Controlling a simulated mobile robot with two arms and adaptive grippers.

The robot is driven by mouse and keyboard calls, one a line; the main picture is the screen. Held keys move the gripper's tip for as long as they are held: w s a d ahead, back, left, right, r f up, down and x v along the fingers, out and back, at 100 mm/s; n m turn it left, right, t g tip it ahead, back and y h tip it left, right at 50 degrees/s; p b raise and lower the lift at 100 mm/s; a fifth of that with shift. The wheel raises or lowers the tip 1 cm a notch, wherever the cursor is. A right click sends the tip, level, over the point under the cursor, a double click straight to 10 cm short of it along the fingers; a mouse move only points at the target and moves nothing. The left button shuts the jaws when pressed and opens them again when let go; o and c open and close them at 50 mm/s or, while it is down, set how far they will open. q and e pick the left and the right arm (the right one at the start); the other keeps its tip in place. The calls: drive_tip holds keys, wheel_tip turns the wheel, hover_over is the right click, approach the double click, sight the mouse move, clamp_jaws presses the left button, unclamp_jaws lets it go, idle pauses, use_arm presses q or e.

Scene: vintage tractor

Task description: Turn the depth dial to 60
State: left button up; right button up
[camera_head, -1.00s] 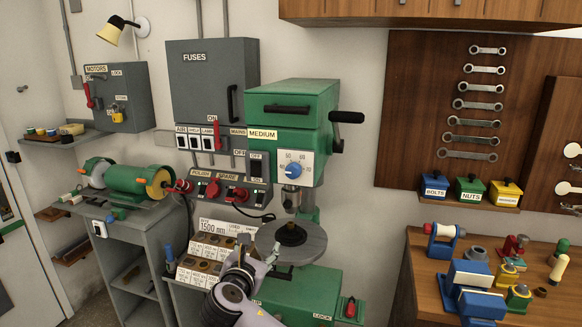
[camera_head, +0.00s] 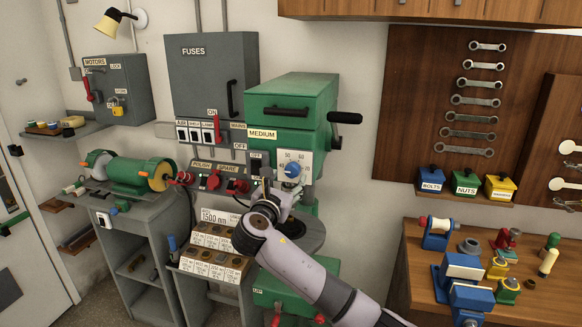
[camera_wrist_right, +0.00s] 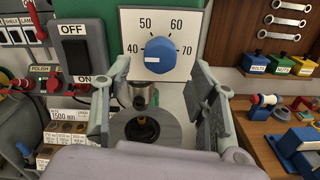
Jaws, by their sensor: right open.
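The depth dial (camera_head: 292,170) is a round blue knob on a white plate (camera_head: 306,158) on the front of the green drill press. In the right wrist view, the knob (camera_wrist_right: 160,56) sits at the plate's middle, with 40, 50, 60 and 70 around it. Its white mark lies on its left side, pointing roughly at 40. My right gripper (camera_head: 279,192) is open just below and in front of the dial. In the wrist view its fingers (camera_wrist_right: 160,85) are spread to either side, below the knob, with nothing held. My left gripper is not in view.
The drill chuck (camera_wrist_right: 141,96) and round table (camera_wrist_right: 168,132) are below the dial. An OFF/ON switch (camera_wrist_right: 75,48) is left of it. A black-handled lever (camera_head: 345,117) sticks out at the right. A wooden bench (camera_head: 417,265) with blue vises stands at the right.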

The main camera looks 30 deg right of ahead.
sight(291, 174)
drive_tip(key=shift+p+x, duration=0.6)
drive_tip(key=shift+x, duration=1.8)
drive_tip(key=shift+a, duration=0.1)
drive_tip(key=c, duration=1.2)
drive_tip(key=shift+o, duration=0.2)
drive_tip(key=shift+f, duration=0.1)
